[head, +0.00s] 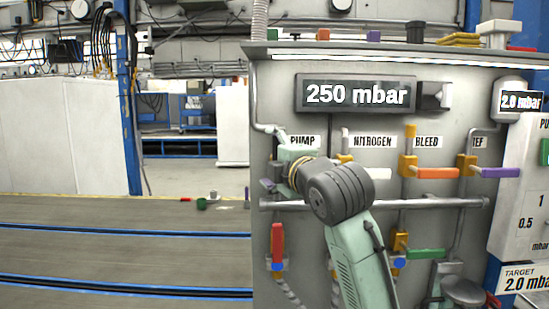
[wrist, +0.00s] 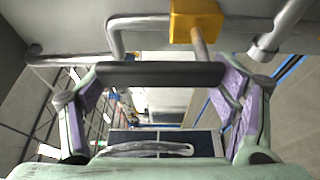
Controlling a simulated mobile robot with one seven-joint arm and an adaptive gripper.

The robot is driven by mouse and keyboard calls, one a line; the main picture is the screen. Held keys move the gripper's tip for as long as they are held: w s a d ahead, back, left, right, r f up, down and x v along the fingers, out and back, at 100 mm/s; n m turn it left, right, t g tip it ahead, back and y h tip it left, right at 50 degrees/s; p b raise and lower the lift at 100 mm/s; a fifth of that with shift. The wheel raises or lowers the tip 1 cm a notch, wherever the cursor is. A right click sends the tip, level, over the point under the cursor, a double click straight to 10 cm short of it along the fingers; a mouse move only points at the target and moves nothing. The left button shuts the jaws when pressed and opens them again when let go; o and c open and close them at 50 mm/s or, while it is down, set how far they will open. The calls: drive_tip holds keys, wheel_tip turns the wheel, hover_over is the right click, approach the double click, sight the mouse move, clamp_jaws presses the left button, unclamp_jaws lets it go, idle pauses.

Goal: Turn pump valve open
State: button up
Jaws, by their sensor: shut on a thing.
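The pump valve sits under the PUMP label (head: 303,141) on the grey panel. In the head view my arm hides most of it. In the wrist view its yellow body (wrist: 196,20) is at the top, with a short stem down to a dark grey bar handle (wrist: 150,74). The handle lies crosswise in the picture. My gripper (wrist: 160,78) is shut on this handle, with a purple-padded finger at each end of it. In the head view my wrist covers the grip. The display (head: 358,94) reads 250 mbar.
Right of the pump valve are the nitrogen valve (head: 376,173) with a white handle, the bleed valve (head: 437,173) with an orange handle and another with a purple handle (head: 499,172). A grey horizontal pipe (head: 430,203) runs below them. The floor left of the panel is mostly clear.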

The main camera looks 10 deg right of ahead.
idle(0.5)
drive_tip(key=o, duration=1.7)
drive_tip(key=v, duration=1.2)
drive_tip(key=shift+a, duration=0.1)
